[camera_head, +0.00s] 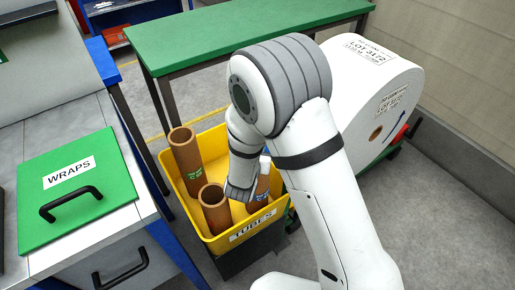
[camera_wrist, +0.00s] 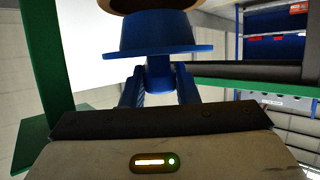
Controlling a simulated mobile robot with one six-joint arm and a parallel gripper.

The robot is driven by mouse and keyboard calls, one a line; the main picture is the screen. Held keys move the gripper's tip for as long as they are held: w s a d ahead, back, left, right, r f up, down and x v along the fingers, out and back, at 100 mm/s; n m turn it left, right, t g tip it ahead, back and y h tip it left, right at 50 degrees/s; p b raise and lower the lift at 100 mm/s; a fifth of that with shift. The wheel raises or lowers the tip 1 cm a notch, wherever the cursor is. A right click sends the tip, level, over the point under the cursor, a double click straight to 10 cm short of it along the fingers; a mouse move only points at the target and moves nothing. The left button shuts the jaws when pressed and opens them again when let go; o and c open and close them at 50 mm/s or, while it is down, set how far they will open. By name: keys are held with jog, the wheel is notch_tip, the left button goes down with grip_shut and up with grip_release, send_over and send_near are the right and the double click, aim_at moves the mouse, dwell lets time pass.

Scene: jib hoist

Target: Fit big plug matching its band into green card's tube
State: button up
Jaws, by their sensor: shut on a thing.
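My gripper (camera_wrist: 158,82) is shut on the stem of a blue plug (camera_wrist: 157,36) with a wide round flange. In the wrist view, a brown tube end (camera_wrist: 155,4) shows just beyond the flange; I cannot tell whether they touch. In the head view, three brown cardboard tubes stand in a yellow bin: one at the back left (camera_head: 186,155), one at the front (camera_head: 214,210), and one at the right (camera_head: 260,192), partly behind my arm.
The yellow bin (camera_head: 240,238) is labelled TUBES. A counter with a green WRAPS lid (camera_head: 110,195) stands left. A green bench (camera_head: 220,35) is behind. A large white roll (camera_head: 385,75) stands right of my arm. Floor is clear at far right.

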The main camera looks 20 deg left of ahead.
dwell(0.6)
jog(key=shift+f, duration=0.25)
jog(key=shift+f+b, duration=1.1)
jog(key=shift+b, duration=0.05)
jog(key=shift+f+b, duration=0.6)
dwell(0.4)
jog(key=o, duration=1)
jog(key=shift+o, duration=0.2)
